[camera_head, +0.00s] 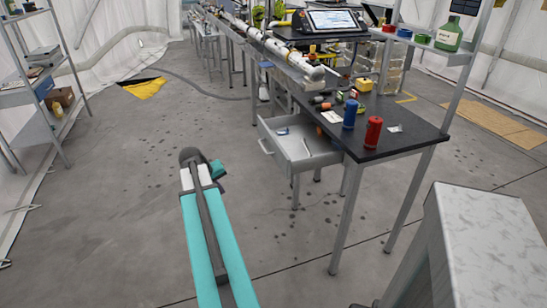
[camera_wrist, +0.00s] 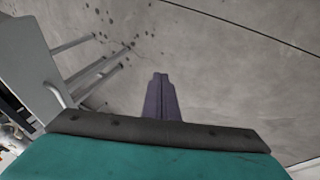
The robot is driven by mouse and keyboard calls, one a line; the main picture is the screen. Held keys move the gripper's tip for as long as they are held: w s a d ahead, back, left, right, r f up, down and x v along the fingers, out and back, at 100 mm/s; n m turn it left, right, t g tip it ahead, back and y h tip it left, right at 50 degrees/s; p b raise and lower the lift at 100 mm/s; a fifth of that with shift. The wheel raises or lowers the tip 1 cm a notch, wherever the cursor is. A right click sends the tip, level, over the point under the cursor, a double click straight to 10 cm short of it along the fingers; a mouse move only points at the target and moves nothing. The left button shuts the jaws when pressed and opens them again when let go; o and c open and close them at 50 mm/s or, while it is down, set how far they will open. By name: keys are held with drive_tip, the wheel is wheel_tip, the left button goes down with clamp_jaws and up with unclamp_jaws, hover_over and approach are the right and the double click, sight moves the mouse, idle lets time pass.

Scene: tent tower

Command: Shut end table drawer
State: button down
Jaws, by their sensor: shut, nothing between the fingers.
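The end table drawer (camera_head: 285,160) is pulled out from under the dark table top (camera_head: 405,145) in the head view. It is grey and holds a small blue item (camera_head: 283,131) and a thin pale item. Its handle (camera_head: 264,147) is on the front, facing left. In the wrist view the drawer (camera_wrist: 25,60) and its handle (camera_wrist: 57,95) show at the left edge. My gripper (camera_wrist: 160,77) is shut and empty over bare floor, apart from the drawer. In the head view my arm ends left of the drawer front; the fingertips are hidden there.
A red can (camera_head: 373,133) and a blue can (camera_head: 350,113) stand on the table top near small loose items. Thin table legs (camera_head: 352,215) stand below. A grey metal unit (camera_head: 480,250) fills the lower right. A shelf (camera_head: 30,90) stands far left. Floor left of the drawer is clear.

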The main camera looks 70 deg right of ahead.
drive_tip(key=s+d+r+m+g+h, duration=0.1)
drive_tip(key=s+d+r+m, duration=0.1)
drive_tip(key=s+d+r, duration=0.8)
wheel_tip(320, 180, up, 4)
drive_tip(key=shift+s+d+f+h, duration=0.2)
drive_tip(key=shift+s+d+h, duration=0.2)
drive_tip(key=shift+d, duration=0.3)
drive_tip(key=shift+f, duration=0.15)
drive_tip(key=p, duration=0.2)
approach(277, 161)
wheel_tip(277, 161, down, 3)
drive_tip(key=d, duration=0.1)
drive_tip(key=shift+s+d, duration=0.5)
